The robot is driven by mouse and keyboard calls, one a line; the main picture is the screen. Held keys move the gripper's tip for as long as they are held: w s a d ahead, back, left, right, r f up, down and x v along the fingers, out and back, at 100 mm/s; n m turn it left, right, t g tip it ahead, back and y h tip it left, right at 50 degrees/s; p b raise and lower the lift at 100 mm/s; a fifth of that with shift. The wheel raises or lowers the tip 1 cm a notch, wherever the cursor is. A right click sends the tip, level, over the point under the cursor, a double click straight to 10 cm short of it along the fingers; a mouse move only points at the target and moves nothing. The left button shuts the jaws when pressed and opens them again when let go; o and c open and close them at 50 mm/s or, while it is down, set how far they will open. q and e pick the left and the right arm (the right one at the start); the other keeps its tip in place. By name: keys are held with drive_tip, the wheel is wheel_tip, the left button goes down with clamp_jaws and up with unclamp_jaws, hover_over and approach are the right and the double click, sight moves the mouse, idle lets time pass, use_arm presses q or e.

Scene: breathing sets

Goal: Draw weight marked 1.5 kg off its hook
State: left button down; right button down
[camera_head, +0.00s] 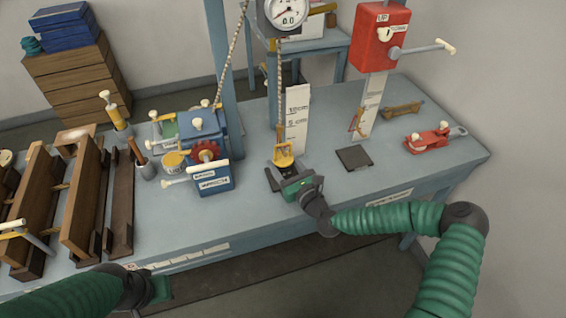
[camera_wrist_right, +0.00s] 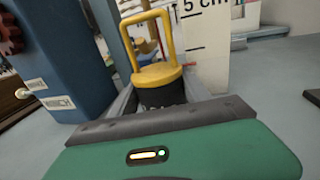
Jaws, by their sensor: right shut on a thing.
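A weight with a yellow top and handle (camera_head: 284,161) hangs low at the end of the chain (camera_head: 279,95) under the dial gauge. Its dark body (camera_wrist_right: 160,95) shows in the right wrist view, between my fingers; its marking is not readable. My right gripper (camera_head: 276,178) is shut on this body from the front, with the yellow handle (camera_wrist_right: 153,32) standing upright above the fingers.
A scale board marked in cm (camera_head: 296,120) stands just behind the weight. A blue winch box (camera_head: 205,150) is close on the left. A dark square plate (camera_head: 354,158) and a red clamp (camera_head: 433,139) lie to the right. The bench front is mostly clear.

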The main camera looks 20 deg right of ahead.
sight(284, 169)
drive_tip(key=shift+w+d+r, duration=0.15)
drive_tip(key=shift+d+r, duration=0.05)
drive_tip(key=shift+r, duration=0.15)
drive_tip(key=shift+a+p+v, duration=0.1)
drive_tip(key=shift+a+v, duration=0.15)
drive_tip(key=shift+v, duration=1)
drive_tip(key=shift+a+p+v, duration=0.15)
drive_tip(key=shift+a+v, duration=0.15)
drive_tip(key=shift+v, duration=0.9)
drive_tip(key=shift+a+p+v, duration=0.1)
drive_tip(key=shift+a+v, duration=0.15)
drive_tip(key=shift+v, duration=1)
drive_tip(key=shift+s+d+r+p, duration=0.1)
drive_tip(key=shift+s+r+p, duration=1.15)
drive_tip(key=shift+s+r, duration=0.4)
drive_tip(key=shift+f, duration=0.1)
